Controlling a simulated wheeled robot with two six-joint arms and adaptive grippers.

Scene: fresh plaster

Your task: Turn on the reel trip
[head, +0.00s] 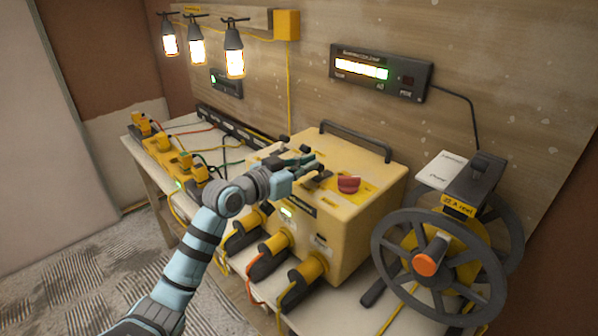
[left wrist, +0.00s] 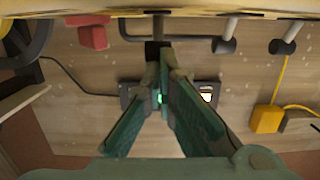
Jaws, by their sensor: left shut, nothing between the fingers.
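A yellow box (head: 350,225) on the bench carries a red knob (head: 348,184) and small dark switches (head: 318,176) on its top. Their labels are too small to read, so I cannot tell which one is the reel trip. My left gripper (head: 308,160) is shut and empty over the box top, close to these switches, partly hiding them. In the left wrist view, its fingertips (left wrist: 159,58) meet just beside a dark upright lever (left wrist: 158,27); I cannot tell whether they touch. The red knob (left wrist: 93,34) shows to the left there. My right gripper is out of view.
A cable reel (head: 440,262) stands right of the box. A dark carry handle (head: 355,138) rises behind the switches. Yellow plugs (head: 308,267) stick out of the box's front. A lit display (head: 380,72) hangs on the wall, and lamps (head: 234,55) hang at upper left.

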